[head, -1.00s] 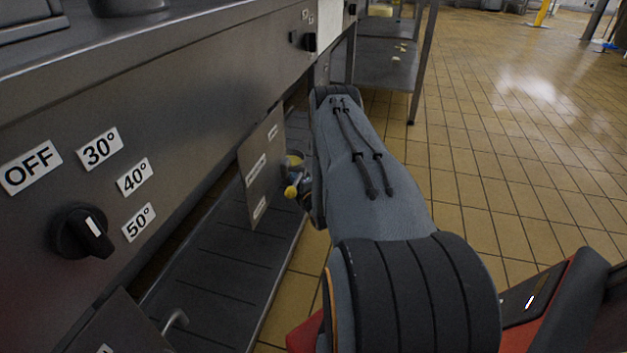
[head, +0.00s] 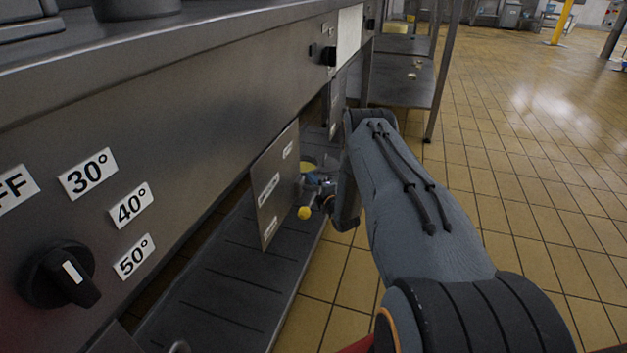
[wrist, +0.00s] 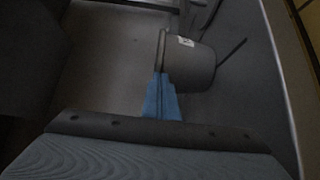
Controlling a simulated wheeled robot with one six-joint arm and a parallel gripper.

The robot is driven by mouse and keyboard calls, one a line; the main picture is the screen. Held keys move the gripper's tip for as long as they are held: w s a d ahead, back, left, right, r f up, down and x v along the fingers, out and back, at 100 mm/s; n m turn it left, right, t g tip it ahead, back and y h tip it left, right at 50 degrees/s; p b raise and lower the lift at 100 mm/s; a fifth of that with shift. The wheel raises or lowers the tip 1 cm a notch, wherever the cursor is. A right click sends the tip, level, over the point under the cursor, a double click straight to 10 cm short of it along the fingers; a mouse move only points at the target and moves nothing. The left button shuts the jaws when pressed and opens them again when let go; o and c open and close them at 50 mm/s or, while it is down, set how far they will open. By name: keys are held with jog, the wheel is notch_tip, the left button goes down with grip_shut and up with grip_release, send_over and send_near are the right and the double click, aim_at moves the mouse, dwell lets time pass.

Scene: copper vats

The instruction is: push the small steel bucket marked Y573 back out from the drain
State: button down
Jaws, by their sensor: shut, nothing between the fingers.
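A small grey bucket (wrist: 190,65) with a white label shows in the wrist view, right of centre on a dark metal surface. Its rim faces left in that picture, and the lettering is too small to read. My gripper (wrist: 162,80) has blue fingers, shut and empty, with their tips at the bucket's lower rim edge. I cannot tell whether they touch it. In the head view my gripper is partly hidden beside the hanging plate (head: 272,190), and I cannot make out the bucket there. I cannot pick out the drain itself.
A steel counter front with a dial (head: 58,275) runs along the left. A grooved metal shelf (head: 225,295) lies low beneath it. A yellow knob (head: 304,213) sticks out by the plate. A steel table (head: 400,82) stands beyond. The tiled floor (head: 530,180) at right is clear.

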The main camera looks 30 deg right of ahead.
jog(key=s+a+p, duration=0.1)
jog(key=s+p, duration=0.1)
jog(key=s, duration=0.2)
jog(key=s+a+p, duration=0.1)
jog(key=s+p, duration=0.1)
jog(key=s, duration=0.2)
jog(key=s+a+p, duration=0.1)
jog(key=s+p, duration=0.2)
jog(key=s, duration=0.1)
jog(key=shift+s, duration=0.4)
